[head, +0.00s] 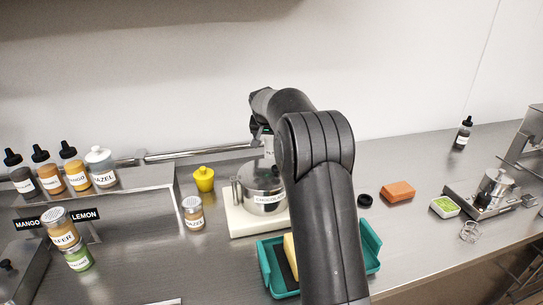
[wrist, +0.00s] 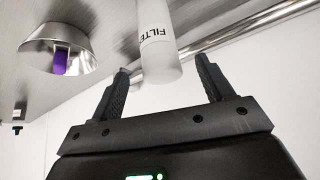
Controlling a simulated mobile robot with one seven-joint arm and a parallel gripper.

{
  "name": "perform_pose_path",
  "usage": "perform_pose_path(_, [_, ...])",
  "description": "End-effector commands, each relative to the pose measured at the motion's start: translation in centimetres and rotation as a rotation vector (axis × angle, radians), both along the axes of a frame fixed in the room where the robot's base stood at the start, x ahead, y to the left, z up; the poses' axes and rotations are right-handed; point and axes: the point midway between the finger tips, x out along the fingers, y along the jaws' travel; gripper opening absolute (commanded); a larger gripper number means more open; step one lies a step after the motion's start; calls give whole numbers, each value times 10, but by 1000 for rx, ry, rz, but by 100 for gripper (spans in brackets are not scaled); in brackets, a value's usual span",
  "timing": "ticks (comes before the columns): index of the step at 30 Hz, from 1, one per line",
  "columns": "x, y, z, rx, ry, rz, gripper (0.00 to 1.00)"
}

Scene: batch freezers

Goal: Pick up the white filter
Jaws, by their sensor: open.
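The white filter (wrist: 160,58), a white cylinder with a dark label reading "FILTE…", stands out in the wrist view. Its rounded end lies between the two fingers of my open gripper (wrist: 162,68). Gaps show on both sides, so the fingers look apart from it. In the head view, a small white labelled piece (head: 268,145), likely the filter, shows just left of my arm behind the steel pot. My gripper is mostly hidden there by my own arm.
A steel pot (head: 263,200) labelled chocolate stands on a white board (head: 238,222). A teal tray (head: 268,276) with a yellow item is in front. A wall rail (head: 195,150) runs behind. A steel bowl (wrist: 45,42) with a purple piece shows in the wrist view. Bottles stand on the left shelf (head: 140,181).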

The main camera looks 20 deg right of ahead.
Motion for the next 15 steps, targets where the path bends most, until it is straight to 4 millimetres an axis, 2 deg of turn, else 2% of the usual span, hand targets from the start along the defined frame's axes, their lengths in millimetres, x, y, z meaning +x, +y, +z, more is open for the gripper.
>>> perform_pose_path(1, [5, -2, -8, 0, 1, -1, 73])
perform_pose_path(15, [34, -16, -54, 0, 0, -1, 73])
